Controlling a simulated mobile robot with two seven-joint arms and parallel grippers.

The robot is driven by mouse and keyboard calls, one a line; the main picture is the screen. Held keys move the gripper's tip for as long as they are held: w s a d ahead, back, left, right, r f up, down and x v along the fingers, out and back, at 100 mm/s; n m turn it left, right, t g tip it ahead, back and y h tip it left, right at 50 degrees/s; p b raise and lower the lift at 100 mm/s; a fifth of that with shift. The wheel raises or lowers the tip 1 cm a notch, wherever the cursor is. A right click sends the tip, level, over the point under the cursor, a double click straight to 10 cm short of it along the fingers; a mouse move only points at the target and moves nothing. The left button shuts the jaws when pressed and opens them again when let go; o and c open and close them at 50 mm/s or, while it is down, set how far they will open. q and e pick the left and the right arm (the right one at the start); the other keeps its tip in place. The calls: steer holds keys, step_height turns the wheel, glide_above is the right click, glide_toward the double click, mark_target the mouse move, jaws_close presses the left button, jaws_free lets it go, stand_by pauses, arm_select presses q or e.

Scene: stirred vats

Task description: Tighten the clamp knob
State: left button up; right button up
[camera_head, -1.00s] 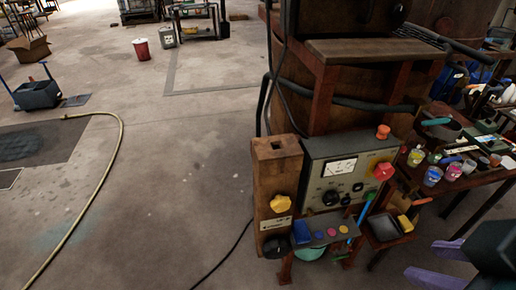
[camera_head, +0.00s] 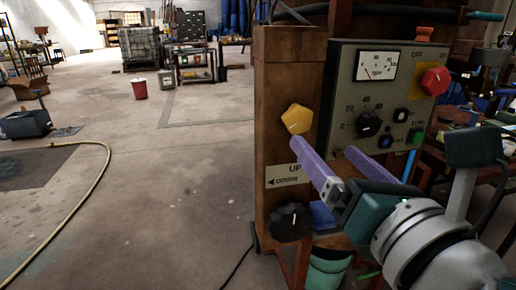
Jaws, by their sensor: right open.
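A yellow lobed knob (camera_head: 297,119), which looks like the clamp knob, sits on the front of a brown upright post (camera_head: 275,75). A white label (camera_head: 287,174) reading "UP" with an arrow is below it. A black knob with a white mark (camera_head: 290,222) is lower on the post. My right gripper (camera_head: 323,148) is open, its two purple fingers pointing up and left. One fingertip is just below the yellow knob in the picture; the other is in front of the control box. Nothing is between the fingers. My left gripper is not in view.
A grey control box (camera_head: 345,88) with a dial, a black knob and a red button (camera_head: 435,81) stands right of the post. A green bucket (camera_head: 328,268) is below. A cluttered bench is at the right. The floor at left is open, crossed by a yellow hose (camera_head: 98,185).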

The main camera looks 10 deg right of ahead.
mark_target(299, 123)
steer(key=w, duration=0.8)
steer(key=shift+w+a, duration=0.25)
steer(key=shift+w, duration=0.75)
steer(key=shift+c, duration=0.4)
steer(key=c, duration=1.3)
